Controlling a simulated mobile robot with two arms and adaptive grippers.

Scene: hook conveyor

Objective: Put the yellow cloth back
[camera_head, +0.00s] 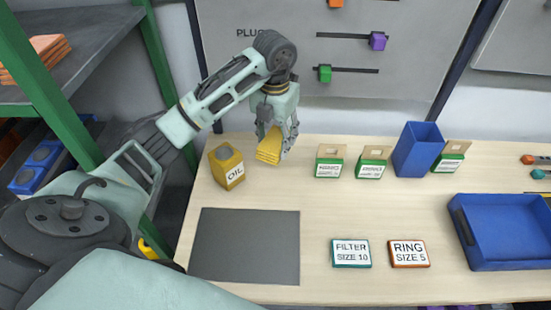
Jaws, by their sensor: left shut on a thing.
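The yellow cloth (269,147) is a small folded stack in the head view. My left gripper (277,138) is shut on it and holds it near the back of the table, just right of the yellow oil can (228,168). Whether the cloth touches the table I cannot tell. On the shelf at the upper left lies a stack of folded orange cloths (38,56). My right gripper is out of view.
A dark grey mat (245,246) lies on the wooden table (315,216). Several small green-and-white boxes and a blue bin (417,150) stand along the back. A blue tray (462,228) is at right. Two labelled boxes lie near the front. Mid-table is clear.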

